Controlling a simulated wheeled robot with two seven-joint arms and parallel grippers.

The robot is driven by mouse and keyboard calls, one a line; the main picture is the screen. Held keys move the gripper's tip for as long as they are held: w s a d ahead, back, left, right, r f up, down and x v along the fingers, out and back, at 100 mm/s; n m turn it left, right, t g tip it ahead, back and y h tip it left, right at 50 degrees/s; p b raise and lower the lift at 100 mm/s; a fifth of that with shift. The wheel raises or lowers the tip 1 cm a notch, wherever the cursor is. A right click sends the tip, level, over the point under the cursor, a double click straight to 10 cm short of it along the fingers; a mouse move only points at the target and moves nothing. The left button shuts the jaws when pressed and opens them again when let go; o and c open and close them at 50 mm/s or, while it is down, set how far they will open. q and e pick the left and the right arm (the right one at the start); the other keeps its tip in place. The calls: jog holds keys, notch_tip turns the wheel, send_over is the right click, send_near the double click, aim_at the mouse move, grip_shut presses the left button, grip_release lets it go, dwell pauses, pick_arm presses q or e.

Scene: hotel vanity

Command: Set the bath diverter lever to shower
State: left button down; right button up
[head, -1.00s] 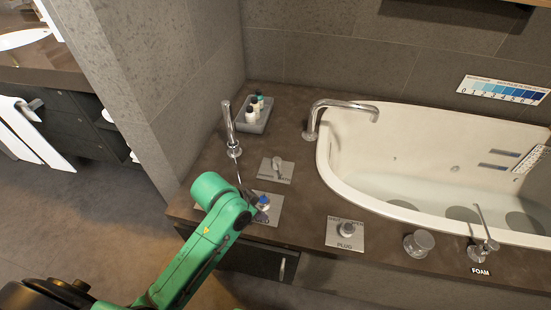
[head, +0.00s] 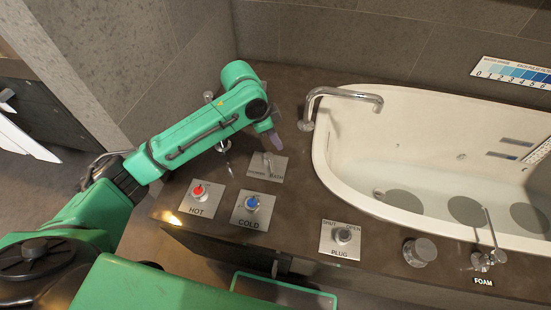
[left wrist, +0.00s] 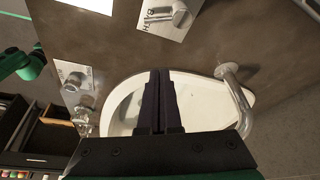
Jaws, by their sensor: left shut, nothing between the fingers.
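The bath diverter is a small metal lever (head: 268,160) on a square plate (head: 274,177) on the dark tub deck. The plate reads BATH at its right; the print at its left is too small to read. I cannot tell clearly which way the lever points. My left gripper (head: 274,140) is shut and empty, just behind and above this plate, apart from the lever. In the left wrist view the shut dark fingers (left wrist: 158,100) point over the tub, and a lever plate (left wrist: 165,17) shows at the top. My right gripper is not in view.
The HOT knob (head: 198,191), COLD knob (head: 252,203) and PLUG knob (head: 343,235) sit in front of the diverter plate. The curved spout (head: 340,95) and white tub (head: 420,130) are to the right. An upright chrome fitting (head: 223,145) stands left, partly behind my arm.

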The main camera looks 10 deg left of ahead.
aim_at(270, 165)
pick_arm(q)
jog(key=b+x, duration=0.1)
jog(key=x, duration=0.5)
jog(key=shift+w+d+f, duration=0.1)
jog(key=shift+d+f, duration=0.05)
jog(key=shift+f, duration=0.2)
jog(key=b+x, duration=0.1)
jog(key=x, duration=0.2)
jog(key=shift+w+f, duration=0.1)
jog(key=shift+f, duration=0.2)
jog(key=shift+s+a+f, duration=0.1)
jog(key=shift+s+a, duration=0.35)
jog(key=shift+a, duration=0.4)
jog(key=shift+s+a+f, duration=0.1)
jog(key=shift+s+a, duration=0.3)
jog(key=shift+a, duration=0.5)
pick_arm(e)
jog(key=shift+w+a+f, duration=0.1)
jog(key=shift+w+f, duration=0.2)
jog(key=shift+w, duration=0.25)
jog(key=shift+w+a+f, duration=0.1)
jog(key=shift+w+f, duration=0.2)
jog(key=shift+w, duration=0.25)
pick_arm(q)
jog(key=shift+r, duration=0.1)
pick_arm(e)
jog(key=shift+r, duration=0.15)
